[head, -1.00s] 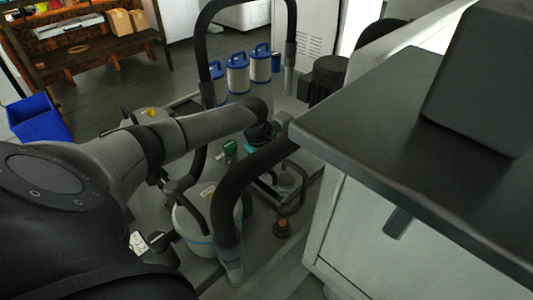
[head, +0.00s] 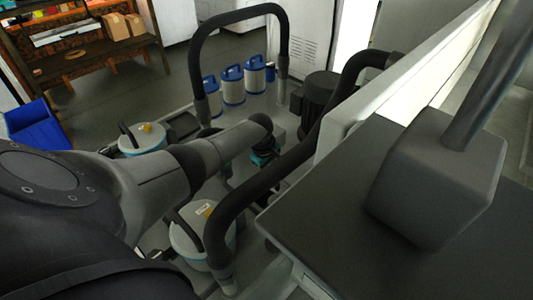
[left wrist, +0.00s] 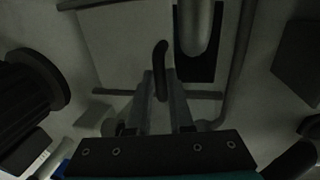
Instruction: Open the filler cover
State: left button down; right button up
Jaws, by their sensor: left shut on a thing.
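In the left wrist view a pale square panel (left wrist: 120,45), which looks like the filler cover, carries a dark curved handle (left wrist: 160,55). My left gripper (left wrist: 161,88) has its two fingers on either side of the handle's lower end and is shut on it. The view is dim, and I cannot tell whether the panel is lifted. In the head view my left arm reaches over the machine's floor area, and its fingers and the cover are hidden behind the arm and a black hose. My right gripper is in neither view.
Thick black hoses (head: 262,178) arch beside my arm. A white canister (head: 186,240) stands below it, with several blue-topped cylinders (head: 232,88) behind. A dark worktop (head: 330,215) with a grey block (head: 437,185) fills the right. A grey pipe (left wrist: 195,25) passes near the handle.

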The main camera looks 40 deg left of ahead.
pick_arm(q)
jog(key=shift+w+a+r, duration=0.15)
jog(key=shift+w+a, duration=0.1)
jog(key=shift+w, duration=0.05)
jog(key=c, duration=1.1)
grip_release()
jog(key=o, duration=0.3)
jog(key=shift+s+d, duration=0.1)
jog(key=shift+d, duration=0.1)
jog(key=shift+s+r+p, duration=0.1)
jog(key=shift+r+p, duration=0.3)
jog(key=shift+p, duration=0.1)
jog(key=p+v, duration=0.7)
jog(key=v, duration=0.7)
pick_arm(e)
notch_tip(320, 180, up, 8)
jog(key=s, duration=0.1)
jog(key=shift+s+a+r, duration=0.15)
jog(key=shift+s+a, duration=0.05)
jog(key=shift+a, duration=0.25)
pick_arm(q)
jog(key=shift+r+p, duration=0.2)
jog(key=shift+p, duration=0.15)
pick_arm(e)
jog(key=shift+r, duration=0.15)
